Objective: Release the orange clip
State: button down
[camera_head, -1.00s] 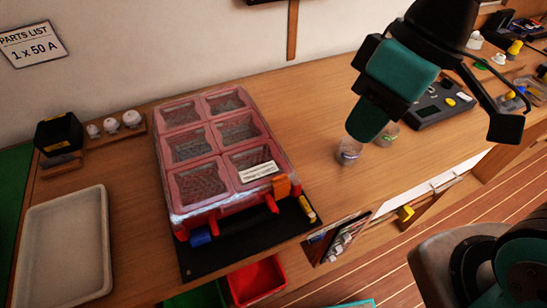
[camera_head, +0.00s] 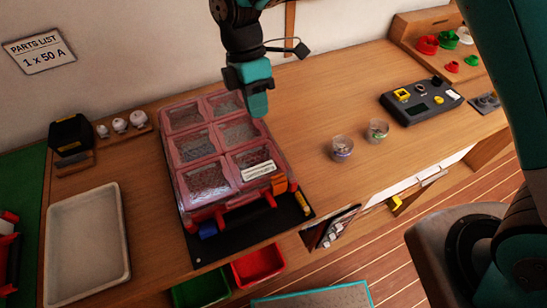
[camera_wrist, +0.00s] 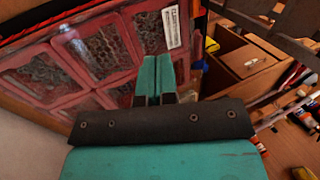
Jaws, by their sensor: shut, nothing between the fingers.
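The orange clip (camera_head: 280,184) sits at the front right corner of a red organizer case (camera_head: 179,186) with several clear-lidded compartments. A blue clip (camera_head: 208,230) is at the case's front left corner. My gripper (camera_head: 257,112) is shut and empty, above the far right part of the case and apart from the orange clip. In the wrist view my shut teal fingers (camera_wrist: 156,72) point over the case lid (camera_wrist: 60,55), with its white label (camera_wrist: 171,27) beyond. I cannot make out the orange clip in the wrist view.
The case stands on a black mat (camera_head: 240,240). A pale tray (camera_head: 122,245) lies to the left. Two small round containers (camera_head: 342,148) (camera_head: 377,130) and a dark device (camera_head: 422,100) are to the right. Red (camera_head: 258,266) and green (camera_head: 200,290) bins sit below the table's front edge.

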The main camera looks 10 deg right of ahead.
aim_at(276, 174)
jog(key=shift+f, duration=0.1)
jog(key=p+x, duration=0.3)
jog(key=x, duration=0.5)
jog(key=shift+s+d+f, duration=0.1)
jog(key=shift+s+f, duration=0.2)
jog(key=s, duration=0.1)
jog(key=s+p, duration=0.1)
jog(key=s+d+p, duration=0.1)
jog(key=shift+f, duration=0.3)
jog(key=shift+s+f+p, duration=0.25)
jog(key=shift+s+p, duration=0.1)
jog(key=shift+s, duration=0.15)
